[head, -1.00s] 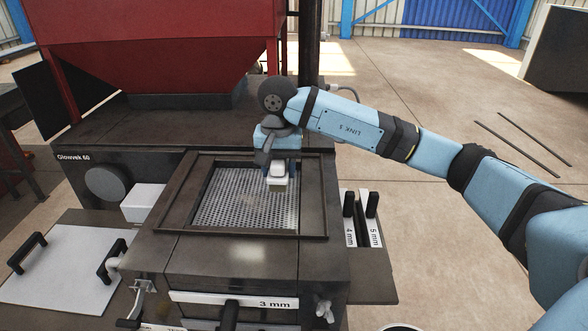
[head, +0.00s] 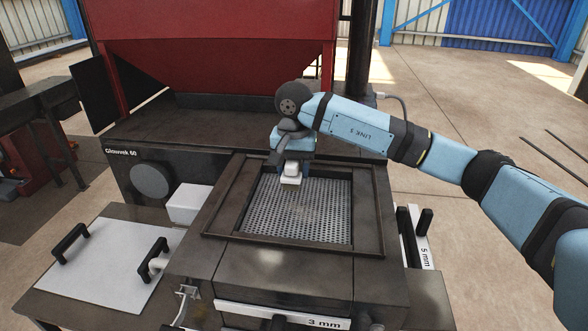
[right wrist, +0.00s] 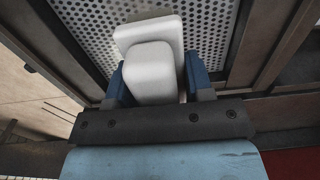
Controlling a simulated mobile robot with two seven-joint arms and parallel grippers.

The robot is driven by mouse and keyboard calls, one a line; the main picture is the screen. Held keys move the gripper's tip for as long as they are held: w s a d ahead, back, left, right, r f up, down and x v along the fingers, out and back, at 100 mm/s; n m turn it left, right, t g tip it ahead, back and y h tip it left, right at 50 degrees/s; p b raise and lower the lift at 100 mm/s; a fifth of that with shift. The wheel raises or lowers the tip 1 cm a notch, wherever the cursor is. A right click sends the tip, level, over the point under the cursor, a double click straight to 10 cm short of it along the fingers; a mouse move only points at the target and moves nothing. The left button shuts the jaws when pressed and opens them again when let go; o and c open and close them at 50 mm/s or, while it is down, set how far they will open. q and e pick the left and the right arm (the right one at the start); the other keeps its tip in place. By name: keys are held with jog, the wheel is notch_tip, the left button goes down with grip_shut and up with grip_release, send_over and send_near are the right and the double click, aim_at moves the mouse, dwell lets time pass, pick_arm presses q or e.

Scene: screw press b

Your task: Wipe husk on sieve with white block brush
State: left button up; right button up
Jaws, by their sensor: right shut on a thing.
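The sieve (head: 325,218) is a perforated metal plate in a dark recessed frame on top of the machine. My right gripper (head: 291,170) is shut on the white block brush (head: 290,173), over the back left part of the sieve. In the right wrist view the brush (right wrist: 152,68) sits between the two blue fingers, with the perforated sieve (right wrist: 95,28) behind it. I cannot tell if the brush touches the sieve. I cannot clearly make out husk on the plate. My left gripper is not in view.
The red hopper (head: 215,55) rises behind the sieve. A white box (head: 188,203) stands left of the frame. A pale plate with two black handles (head: 112,262) lies at the left. A "5 mm" labelled sieve (head: 424,250) stands at the right.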

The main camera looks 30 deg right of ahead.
aim_at(291, 214)
notch_tip(291, 214, down, 7)
jog(key=b, duration=0.5)
jog(key=shift+s+a+f, duration=0.15)
jog(key=shift+s+a, duration=0.65)
jog(key=shift+s, duration=0.2)
jog(key=shift+s+a+r, duration=0.25)
jog(key=shift+s+a, duration=0.05)
jog(key=shift+s, duration=0.15)
jog(key=shift+b, duration=0.4)
jog(key=shift+f+b, duration=0.5)
jog(key=shift+f, duration=0.2)
